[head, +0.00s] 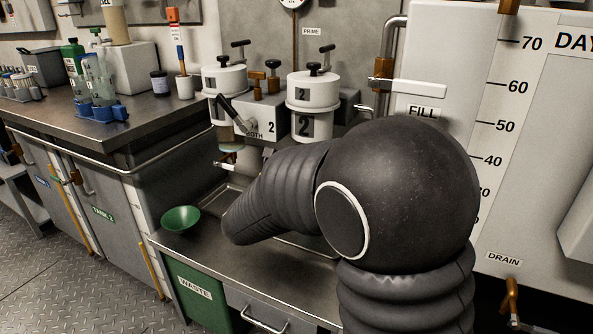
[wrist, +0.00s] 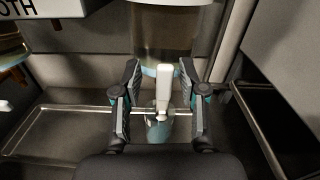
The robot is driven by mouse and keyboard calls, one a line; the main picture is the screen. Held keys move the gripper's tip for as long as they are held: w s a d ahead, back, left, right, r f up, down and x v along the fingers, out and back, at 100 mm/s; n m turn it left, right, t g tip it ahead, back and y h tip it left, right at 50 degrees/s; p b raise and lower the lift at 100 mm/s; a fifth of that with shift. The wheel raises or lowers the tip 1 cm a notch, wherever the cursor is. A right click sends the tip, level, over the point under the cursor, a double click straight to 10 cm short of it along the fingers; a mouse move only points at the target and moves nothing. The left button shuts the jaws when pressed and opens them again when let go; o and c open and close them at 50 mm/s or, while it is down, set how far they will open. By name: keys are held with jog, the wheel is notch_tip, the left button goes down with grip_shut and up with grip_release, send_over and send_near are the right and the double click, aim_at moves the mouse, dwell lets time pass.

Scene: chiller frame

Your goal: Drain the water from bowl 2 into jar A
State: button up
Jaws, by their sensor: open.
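In the wrist view my gripper (wrist: 161,88) is open, its two fingers apart on either side of a white handle or tap (wrist: 164,82). The tap hangs under a grey translucent cylinder, which looks like bowl 2 (wrist: 172,35). Below the tap stands a clear bluish vessel (wrist: 158,132); no label is readable, so I cannot tell whether it is jar A. I cannot tell whether the fingers touch the tap. In the head view the housing marked 2 (head: 313,92) shows its white top, and my arm hides the gripper and the area below.
A metal tray (wrist: 60,130) lies under the bowls. Housing 1 (head: 224,78) and the selector block (head: 262,120) stand left of housing 2. A green funnel (head: 180,218) sits at the bench's front left. Bottles stand in a blue rack (head: 100,112). The day tank (head: 440,60) stands at right.

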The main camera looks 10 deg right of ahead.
jog(key=v, duration=1.2)
jog(key=s+d+f+m+g+y, duration=0.2)
jog(key=s+d+f+m+g, duration=0.1)
jog(key=s+f+m+g, duration=0.35)
jog(key=s+d+f+m+g+y, duration=0.2)
jog(key=s+d+f+m+g, duration=0.15)
jog(key=s+f+m, duration=0.45)
jog(key=s+d+r+m+t+y, duration=0.1)
jog(key=s+d+r+m+y, duration=0.3)
jog(key=s+r+m, duration=0.5)
jog(key=m+y, duration=0.2)
jog(key=m, duration=0.4)
jog(key=shift+d+r+y, duration=0.2)
jog(key=shift+r+y, duration=0.1)
jog(key=shift+r, duration=0.05)
